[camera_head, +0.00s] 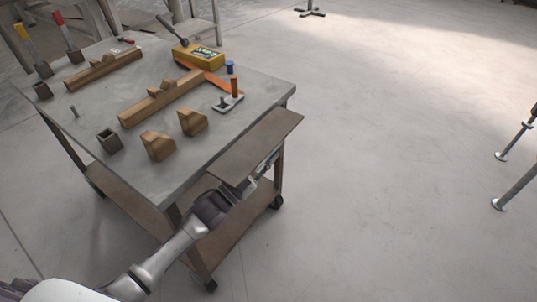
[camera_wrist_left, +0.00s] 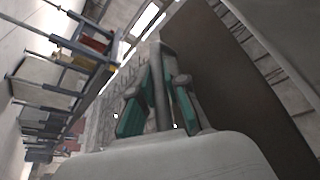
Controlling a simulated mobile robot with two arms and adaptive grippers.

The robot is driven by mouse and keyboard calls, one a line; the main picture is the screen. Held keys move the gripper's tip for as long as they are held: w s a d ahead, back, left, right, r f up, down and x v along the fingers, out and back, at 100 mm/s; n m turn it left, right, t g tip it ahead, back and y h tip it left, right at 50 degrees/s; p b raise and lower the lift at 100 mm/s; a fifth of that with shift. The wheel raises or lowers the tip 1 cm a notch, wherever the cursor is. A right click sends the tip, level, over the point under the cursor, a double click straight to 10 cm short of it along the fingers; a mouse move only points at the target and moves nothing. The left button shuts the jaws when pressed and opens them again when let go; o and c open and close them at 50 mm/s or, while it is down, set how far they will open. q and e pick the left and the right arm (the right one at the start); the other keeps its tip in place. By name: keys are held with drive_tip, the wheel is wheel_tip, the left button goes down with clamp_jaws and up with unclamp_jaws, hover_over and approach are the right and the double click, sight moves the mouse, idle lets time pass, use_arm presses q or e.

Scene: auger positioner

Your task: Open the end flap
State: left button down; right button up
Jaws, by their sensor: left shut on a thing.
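The end flap (camera_head: 258,146) is a flat brown panel at the right end of the grey-topped cart (camera_head: 230,115). It sticks out from the cart's edge, roughly level with the top. My left gripper (camera_head: 263,172) is at the flap's underside, and the flap partly hides it. In the left wrist view, its teal-padded fingers (camera_wrist_left: 158,108) are shut on a dark bar (camera_wrist_left: 159,75) beside the brown panel (camera_wrist_left: 240,80). I cannot tell exactly how the bar joins the flap. My right gripper is in neither view.
A brown lower shelf (camera_head: 130,195) sits below.

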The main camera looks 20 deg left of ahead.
use_arm(q)
drive_tip(key=shift+f, duration=0.1)
idle(0.3)
drive_tip(key=c, duration=1.4)
unclamp_jaws()
drive_tip(key=shift+c, duration=0.2)
drive_tip(key=shift+s, duration=0.1)
drive_tip(key=v, duration=1.2)
